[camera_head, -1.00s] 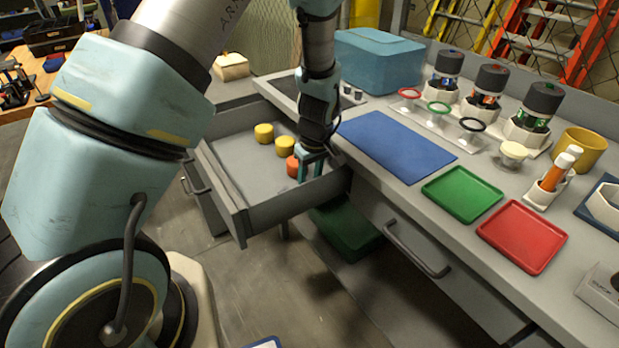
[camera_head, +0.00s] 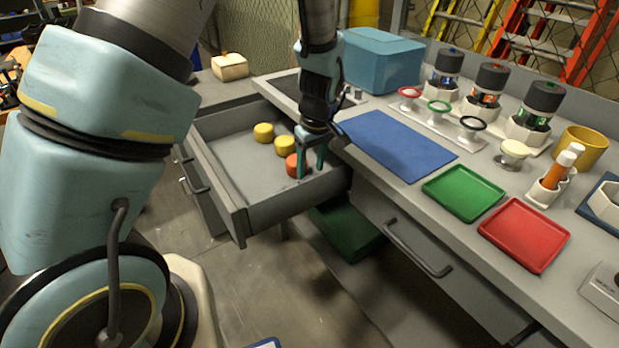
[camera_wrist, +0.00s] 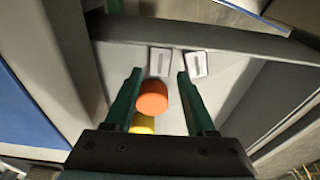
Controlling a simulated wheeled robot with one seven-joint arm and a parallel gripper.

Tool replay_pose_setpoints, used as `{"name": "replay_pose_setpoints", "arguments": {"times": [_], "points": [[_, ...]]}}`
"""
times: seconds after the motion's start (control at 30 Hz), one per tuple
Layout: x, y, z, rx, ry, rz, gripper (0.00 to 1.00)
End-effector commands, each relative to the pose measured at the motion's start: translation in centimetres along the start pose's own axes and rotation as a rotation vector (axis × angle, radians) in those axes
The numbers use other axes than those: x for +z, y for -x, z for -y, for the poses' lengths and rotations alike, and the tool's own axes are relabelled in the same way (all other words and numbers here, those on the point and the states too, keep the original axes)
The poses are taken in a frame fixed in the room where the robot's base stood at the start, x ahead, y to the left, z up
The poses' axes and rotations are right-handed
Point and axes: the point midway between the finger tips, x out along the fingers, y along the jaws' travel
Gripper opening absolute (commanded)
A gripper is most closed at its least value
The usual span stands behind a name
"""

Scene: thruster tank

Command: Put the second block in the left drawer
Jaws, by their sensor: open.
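The left drawer (camera_head: 238,210) is pulled open. Two yellow round blocks (camera_head: 263,132) (camera_head: 285,146) and one orange round block (camera_head: 292,165) sit in a row on its floor. My gripper (camera_head: 312,172) is open and points down at the drawer's right side, beside the orange block. In the wrist view, the orange block (camera_wrist: 152,98) appears between my fingers (camera_wrist: 158,72), closer to the left finger. Part of a yellow block (camera_wrist: 142,123) shows behind it. I cannot tell which block is the second one.
The counter holds a blue mat (camera_head: 395,145), a green tray (camera_head: 463,193), a red tray (camera_head: 524,235) and a teal box (camera_head: 382,60). Several capped jars and an orange tube (camera_head: 553,172) stand at the right. The drawer walls stand close around my gripper.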

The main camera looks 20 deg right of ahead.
Motion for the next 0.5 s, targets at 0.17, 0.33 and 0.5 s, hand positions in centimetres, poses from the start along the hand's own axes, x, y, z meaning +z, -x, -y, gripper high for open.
{"name": "replay_pose_setpoints", "arguments": {"times": [0.17, 0.33, 0.5], "points": [[0.0, 3.7, -0.1, 0.004, -0.001, -0.002, 0.56], [0.0, 6.2, -0.1, 0.002, -0.001, -0.001, 0.56], [0.0, 7.2, 0.0, 0.0, 0.0, 0.0, 0.56]]}}
